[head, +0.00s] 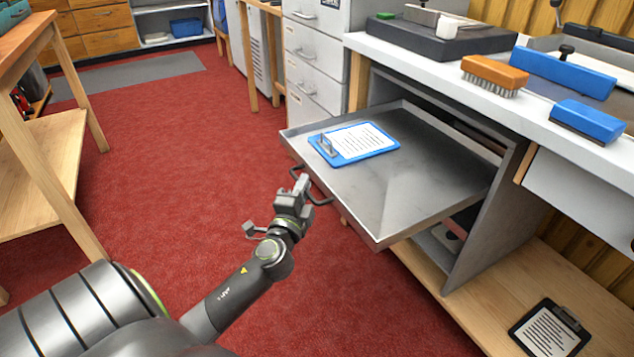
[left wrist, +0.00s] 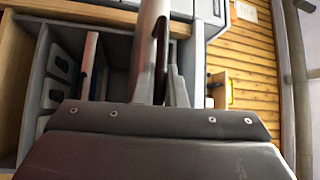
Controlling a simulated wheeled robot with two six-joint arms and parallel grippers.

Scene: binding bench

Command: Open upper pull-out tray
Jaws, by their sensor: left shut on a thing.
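The upper pull-out tray (head: 430,185) is a grey metal tray under the bench top, drawn far out of its cabinet. A dark bar handle (head: 320,200) is on its front edge. My left gripper (head: 301,186) is shut on this handle; its fingers partly hide the bar. In the left wrist view the left gripper (left wrist: 160,92) shows at the middle, with the tray's edge (left wrist: 152,25) seen nearly edge-on beyond it. A blue clipboard (head: 378,143) with a white sheet lies flat on the tray. My right gripper is not in view.
The bench top (head: 400,55) carries a wooden brush (head: 495,72) and blue blocks (head: 590,120). A grey drawer cabinet (head: 315,70) stands behind the tray. A black clipboard (head: 550,330) lies on the low shelf. The red floor (head: 180,150) in front is clear.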

